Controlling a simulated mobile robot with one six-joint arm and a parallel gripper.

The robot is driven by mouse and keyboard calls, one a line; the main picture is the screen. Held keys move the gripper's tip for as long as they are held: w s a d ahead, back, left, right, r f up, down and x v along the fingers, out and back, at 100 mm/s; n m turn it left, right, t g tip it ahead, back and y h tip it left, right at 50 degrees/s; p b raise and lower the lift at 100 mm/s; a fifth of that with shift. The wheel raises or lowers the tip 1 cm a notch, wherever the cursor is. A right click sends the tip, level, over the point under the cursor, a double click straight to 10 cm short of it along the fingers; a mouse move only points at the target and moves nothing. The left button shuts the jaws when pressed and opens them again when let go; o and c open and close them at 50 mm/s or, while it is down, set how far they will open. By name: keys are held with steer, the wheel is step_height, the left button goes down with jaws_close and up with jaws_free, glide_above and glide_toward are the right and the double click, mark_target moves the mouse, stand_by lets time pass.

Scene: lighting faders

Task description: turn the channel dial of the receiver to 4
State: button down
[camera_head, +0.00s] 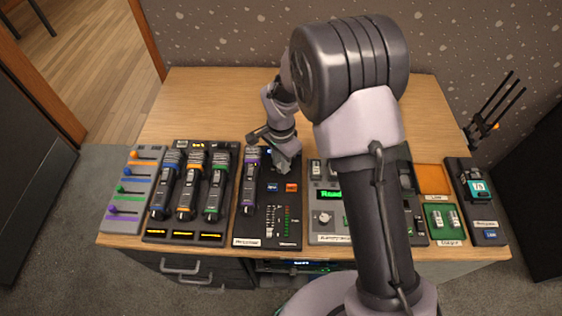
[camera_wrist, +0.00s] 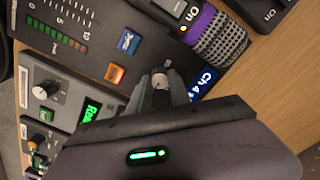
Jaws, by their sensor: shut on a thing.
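The receiver (camera_head: 257,225) is a black panel on the desk with a level meter; it also shows in the wrist view (camera_wrist: 105,40). Its channel dial (camera_wrist: 159,80) is a small round knob with a pale top. My gripper (camera_wrist: 162,92) is shut on the dial, with one finger on each side. In the head view my gripper (camera_head: 284,164) is over the far part of the receiver, and the dial is hidden. A blue display (camera_wrist: 205,82) beside the dial reads "Ch 4", partly covered by my gripper.
A blue button (camera_wrist: 130,41) and an orange button (camera_wrist: 114,74) are near my fingers. A grey panel with a green screen (camera_head: 330,195) lies to the right. The desk's back (camera_head: 215,95) is clear.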

stand_by(0.3)
steer(key=c, duration=1.2)
jaws_free()
step_height(320, 180, up, 17)
steer(key=p, duration=0.6)
steer(key=shift+r+p, duration=0.2)
steer(key=shift+p, duration=0.15)
steer(key=s+d+r+n+t, duration=0.15)
steer(key=s+d+r, duration=0.3)
steer(key=r, duration=0.55)
steer(key=s+d+r+n+t, duration=0.1)
steer(key=s+d+r, duration=0.1)
steer(key=s, duration=0.4)
steer(key=s+d+r+n+t+y, duration=0.1)
steer(key=s+d+r+t, duration=0.1)
steer(key=s, duration=0.4)
steer(key=s+d+r+n+t+y, duration=0.1)
steer(key=s+d+r, duration=0.1)
steer(key=s, duration=0.4)
steer(key=shift+s+r+n, duration=0.25)
steer(key=shift+s+n, duration=0.1)
